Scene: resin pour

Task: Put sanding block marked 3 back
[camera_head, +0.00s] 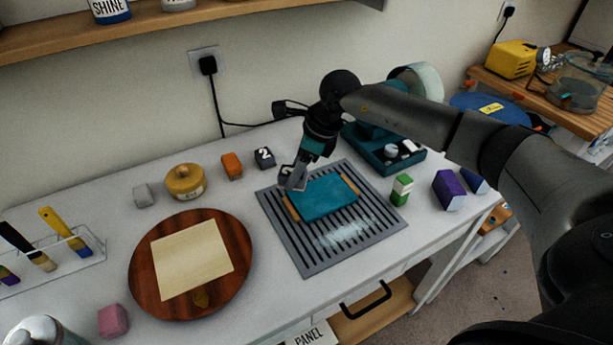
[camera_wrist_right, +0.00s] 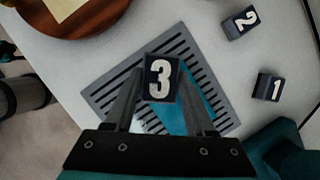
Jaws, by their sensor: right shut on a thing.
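My right gripper (camera_head: 292,180) is shut on the sanding block marked 3 (camera_wrist_right: 161,78), a dark block with a white number, held above the slatted grey mat. In the head view I cannot make out the block apart from the gripper. The sanding block marked 2 (camera_head: 264,158) stands on the table behind the mat; it also shows in the right wrist view (camera_wrist_right: 240,23). My left gripper is not in view.
The slatted mat (camera_head: 310,262) carries a blue panel (camera_head: 325,198). A teal machine (camera_head: 380,158) stands behind my right arm.

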